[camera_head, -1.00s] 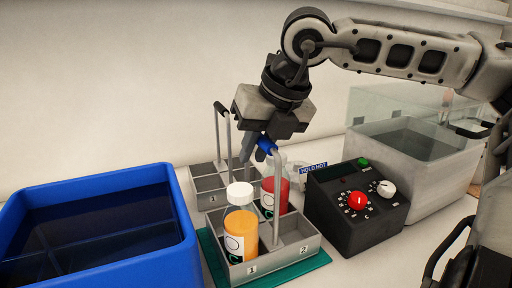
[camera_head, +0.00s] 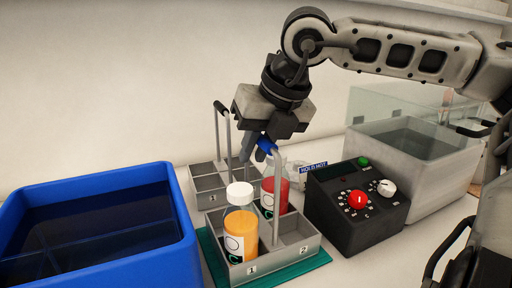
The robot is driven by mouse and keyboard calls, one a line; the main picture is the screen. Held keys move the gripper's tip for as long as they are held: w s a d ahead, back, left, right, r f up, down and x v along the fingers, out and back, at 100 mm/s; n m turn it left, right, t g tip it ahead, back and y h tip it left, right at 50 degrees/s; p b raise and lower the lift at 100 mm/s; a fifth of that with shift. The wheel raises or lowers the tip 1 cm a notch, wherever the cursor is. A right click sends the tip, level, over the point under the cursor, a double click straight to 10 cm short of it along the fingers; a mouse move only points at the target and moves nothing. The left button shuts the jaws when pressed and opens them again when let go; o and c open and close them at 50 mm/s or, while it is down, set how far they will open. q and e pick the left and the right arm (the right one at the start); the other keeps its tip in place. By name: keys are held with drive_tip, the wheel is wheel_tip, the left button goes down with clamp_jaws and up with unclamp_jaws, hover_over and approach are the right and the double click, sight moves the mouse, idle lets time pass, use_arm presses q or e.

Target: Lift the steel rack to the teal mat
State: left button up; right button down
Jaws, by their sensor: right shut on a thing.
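The steel rack (camera_head: 283,252) stands on the teal mat (camera_head: 304,267), with a strip of mat showing at its front and left. Its compartments carry labels 1 and 2. An orange bottle with a white cap (camera_head: 240,233) and a red bottle (camera_head: 275,193) stand in it. My right gripper (camera_head: 257,150) is above the rack, shut on the blue grip at the top of the rack's handle (camera_head: 266,145). The gripper partly hides the red bottle's top. My left gripper is out of view.
A second grey rack with a black-topped handle (camera_head: 207,184) stands behind. A blue tub of dark liquid (camera_head: 188,240) is at left.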

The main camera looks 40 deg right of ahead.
drive_tip(key=c, duration=1.3)
unclamp_jaws()
drive_tip(key=shift+r, duration=0.1)
drive_tip(key=v, duration=1.6)
